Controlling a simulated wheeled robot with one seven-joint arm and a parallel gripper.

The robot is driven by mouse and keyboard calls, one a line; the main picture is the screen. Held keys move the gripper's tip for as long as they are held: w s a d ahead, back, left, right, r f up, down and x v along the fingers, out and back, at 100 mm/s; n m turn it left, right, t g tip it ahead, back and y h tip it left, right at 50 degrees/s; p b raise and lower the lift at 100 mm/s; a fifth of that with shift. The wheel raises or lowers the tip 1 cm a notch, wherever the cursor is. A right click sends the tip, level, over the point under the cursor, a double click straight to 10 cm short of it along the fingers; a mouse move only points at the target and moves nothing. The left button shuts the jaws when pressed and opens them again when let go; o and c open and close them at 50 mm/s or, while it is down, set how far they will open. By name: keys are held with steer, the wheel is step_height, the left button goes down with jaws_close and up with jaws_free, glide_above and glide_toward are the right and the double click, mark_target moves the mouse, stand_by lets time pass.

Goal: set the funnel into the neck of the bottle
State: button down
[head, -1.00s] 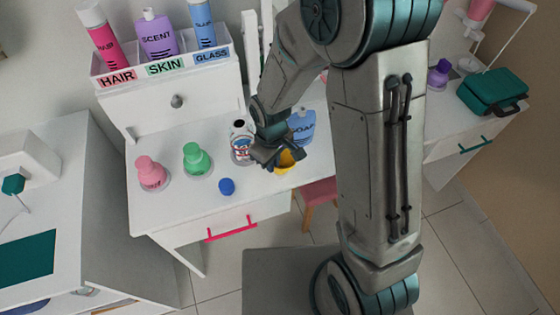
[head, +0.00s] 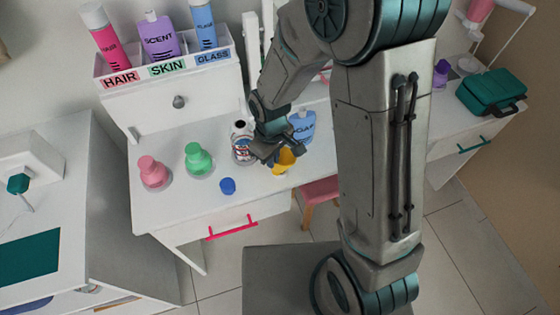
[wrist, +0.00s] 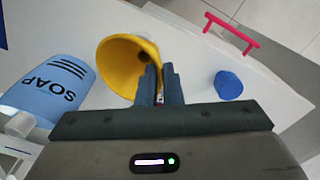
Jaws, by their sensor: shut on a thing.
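My gripper (head: 272,153) is above the white table and shut on the yellow funnel (head: 284,160). In the wrist view the fingers (wrist: 160,88) pinch the funnel's rim, and its wide mouth (wrist: 122,66) faces the camera; its spout is hidden. The bottle (head: 242,150), clear with a printed label and a dark open neck, stands just left of my gripper in the head view. The funnel is to the right of that neck, apart from it. I cannot make out the bottle in the wrist view.
A blue soap bottle (head: 302,127) stands close behind the funnel, also large in the wrist view (wrist: 50,88). A blue cap (head: 228,186), green bottle (head: 198,158) and pink bottle (head: 152,172) are to the left. A bottle rack (head: 168,68) stands behind.

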steer(key=shift+s, duration=0.1)
stand_by(0.3)
steer(key=shift+r+p, duration=1.9)
steer(key=shift+r, duration=0.6)
